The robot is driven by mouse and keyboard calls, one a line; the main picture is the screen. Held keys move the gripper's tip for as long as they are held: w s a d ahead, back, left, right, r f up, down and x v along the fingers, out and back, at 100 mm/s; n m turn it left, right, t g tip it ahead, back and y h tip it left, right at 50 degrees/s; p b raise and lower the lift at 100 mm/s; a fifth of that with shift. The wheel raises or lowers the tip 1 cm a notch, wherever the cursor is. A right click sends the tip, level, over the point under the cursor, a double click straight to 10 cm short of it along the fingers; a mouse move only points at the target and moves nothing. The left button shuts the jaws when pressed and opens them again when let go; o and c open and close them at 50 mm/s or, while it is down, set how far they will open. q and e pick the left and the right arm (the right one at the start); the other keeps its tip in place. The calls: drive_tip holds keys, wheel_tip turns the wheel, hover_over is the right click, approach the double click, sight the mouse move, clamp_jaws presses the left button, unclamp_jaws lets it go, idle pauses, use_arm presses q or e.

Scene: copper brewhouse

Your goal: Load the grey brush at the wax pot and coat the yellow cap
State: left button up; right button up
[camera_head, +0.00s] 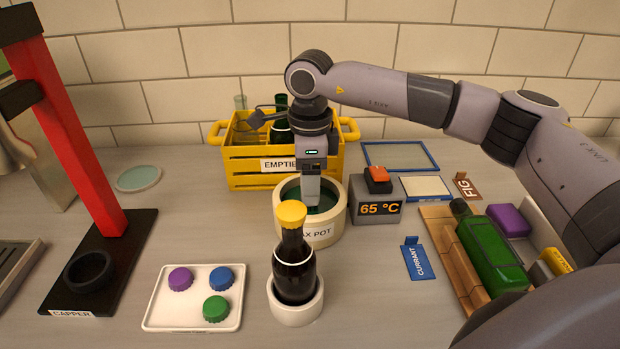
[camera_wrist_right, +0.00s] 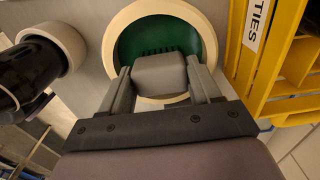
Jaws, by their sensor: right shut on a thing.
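My right gripper (camera_head: 313,190) points down over the wax pot (camera_head: 338,228), shut on the grey brush (camera_wrist_right: 160,73). In the right wrist view, the grey block sits between both fingers, and dark bristle tips show against green wax inside the pot's cream rim (camera_wrist_right: 112,38). I cannot tell how deep the bristles are. The yellow cap (camera_head: 291,213) is on top of a dark bottle (camera_head: 294,270), which stands upright in a white round holder (camera_head: 297,310) in front of the pot. The cap does not show in the wrist view. My left gripper is not in view.
A yellow crate (camera_head: 240,172) stands behind the pot. A 65 °C heater box (camera_head: 375,208) with a red button is right of it. A white tray (camera_head: 160,318) with caps and a red capper (camera_head: 85,140) are left. A green bottle (camera_head: 490,255) lies right.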

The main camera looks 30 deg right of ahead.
idle(0.4)
drive_tip(key=shift+r+p, duration=2.45)
drive_tip(key=shift+r, duration=1.05)
